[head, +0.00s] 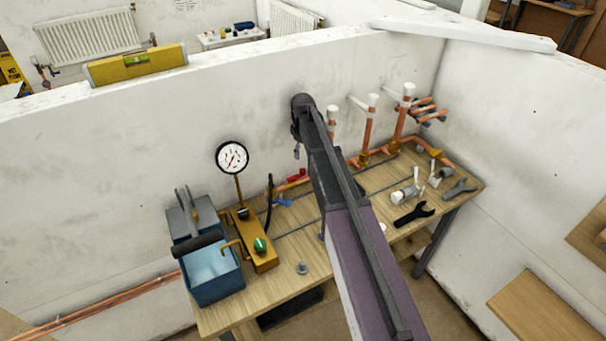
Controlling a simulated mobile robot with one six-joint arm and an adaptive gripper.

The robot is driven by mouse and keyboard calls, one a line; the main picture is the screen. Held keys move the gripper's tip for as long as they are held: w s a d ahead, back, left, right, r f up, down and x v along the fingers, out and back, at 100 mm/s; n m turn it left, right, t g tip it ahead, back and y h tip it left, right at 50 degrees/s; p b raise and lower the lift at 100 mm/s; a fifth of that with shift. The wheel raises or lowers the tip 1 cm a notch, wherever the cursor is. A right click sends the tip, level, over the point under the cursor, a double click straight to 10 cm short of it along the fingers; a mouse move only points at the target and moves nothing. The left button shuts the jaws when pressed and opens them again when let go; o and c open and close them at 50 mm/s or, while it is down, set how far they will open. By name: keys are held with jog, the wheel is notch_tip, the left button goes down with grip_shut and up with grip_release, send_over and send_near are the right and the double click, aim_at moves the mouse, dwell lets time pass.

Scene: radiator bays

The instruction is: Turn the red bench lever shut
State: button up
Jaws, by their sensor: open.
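The red lever (297,175) sits on a copper pipe at the back of the wooden bench, just left of my arm. A blue lever (282,202) is a little in front of it. My arm crosses the middle of the view and hides part of the bench. My gripper (297,150) shows only as a small dark part beside the arm, seen above the red lever. It is open, and nothing is seen in it. The arm hides the rest of it. I cannot tell its distance from the lever.
A blue box (215,279) and a yellow test pump (262,255) with a gauge (232,157) stand at left. Upright copper pipes (367,135) and a black wrench (414,215) are at right. White walls enclose the bench behind and right.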

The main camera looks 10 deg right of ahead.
aim_at(303, 169)
jog(key=shift+f+b, duration=4.05)
jog(key=shift+f, duration=0.35)
grip_shut()
